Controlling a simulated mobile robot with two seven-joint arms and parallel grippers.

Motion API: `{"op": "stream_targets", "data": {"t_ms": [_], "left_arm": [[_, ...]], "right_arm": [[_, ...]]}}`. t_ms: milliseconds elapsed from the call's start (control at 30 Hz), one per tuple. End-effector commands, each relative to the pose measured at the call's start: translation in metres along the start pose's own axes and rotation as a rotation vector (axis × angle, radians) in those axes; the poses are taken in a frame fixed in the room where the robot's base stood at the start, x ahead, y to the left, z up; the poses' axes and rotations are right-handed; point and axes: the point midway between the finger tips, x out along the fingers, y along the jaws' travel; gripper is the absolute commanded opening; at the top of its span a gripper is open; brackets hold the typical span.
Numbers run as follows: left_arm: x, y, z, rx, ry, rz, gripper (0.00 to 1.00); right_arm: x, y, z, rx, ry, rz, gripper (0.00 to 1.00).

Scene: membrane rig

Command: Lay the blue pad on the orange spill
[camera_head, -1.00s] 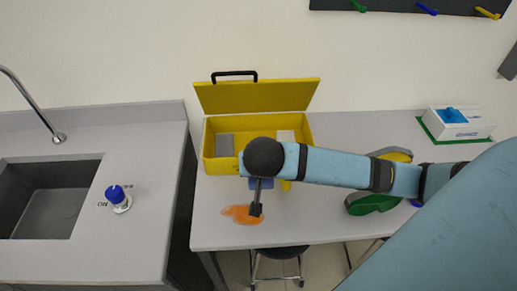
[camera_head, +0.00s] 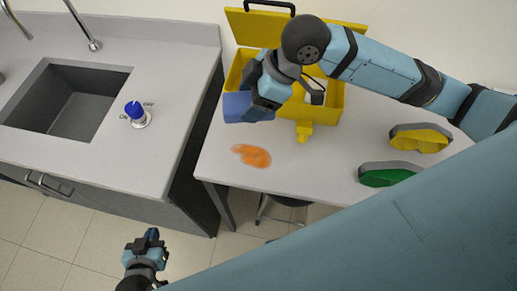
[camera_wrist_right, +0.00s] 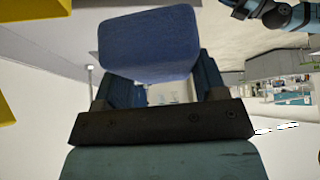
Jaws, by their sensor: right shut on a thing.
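The blue pad (camera_head: 238,106) is a thick, soft-edged block held in my right gripper (camera_head: 258,103), above the table in front of the yellow box. It also fills the upper middle of the right wrist view (camera_wrist_right: 150,45), between the fingers. The orange spill (camera_head: 251,155) is a flat, irregular patch near the table's front left edge. It is uncovered, and the pad is apart from it, above it in the picture. My left gripper (camera_head: 150,240) is low at the bottom left, in front of the counter, away from the table; its jaw opening is unclear.
An open yellow box (camera_head: 328,104) stands behind the pad. Yellow (camera_head: 420,141) and green (camera_head: 387,177) pieces lie at the right. A sink (camera_head: 70,100) and blue-capped knob (camera_head: 136,112) are on the left counter, across a gap. The table between spill and green piece is clear.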

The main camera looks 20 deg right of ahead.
Motion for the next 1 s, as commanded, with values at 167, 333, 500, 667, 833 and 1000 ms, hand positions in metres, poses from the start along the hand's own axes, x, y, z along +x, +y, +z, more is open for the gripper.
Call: {"op": "stream_targets", "data": {"t_ms": [167,333,500,667,833,1000], "left_arm": [[0.000,-0.001,0.000,0.000,0.000,-0.001,0.00],[-0.001,-0.003,0.000,0.003,-0.001,-0.003,0.00],[-0.002,-0.004,-0.001,0.004,-0.001,-0.005,0.00],[-0.002,-0.003,-0.003,0.004,-0.001,-0.004,0.00],[-0.003,-0.002,-0.003,0.003,-0.001,-0.002,0.00],[-0.003,-0.001,-0.004,0.002,-0.001,-0.001,0.00]], "right_arm": [[0.003,-0.004,-0.004,-0.077,-0.002,-0.053,0.43],[0.034,-0.005,0.017,-0.079,-0.005,-0.060,0.43],[0.073,-0.005,0.043,-0.078,-0.006,-0.058,0.43],[0.106,-0.004,0.063,-0.078,-0.005,-0.055,0.43],[0.125,-0.004,0.075,-0.081,-0.003,-0.053,0.43],[0.135,-0.004,0.082,-0.081,-0.004,-0.054,0.43]]}}
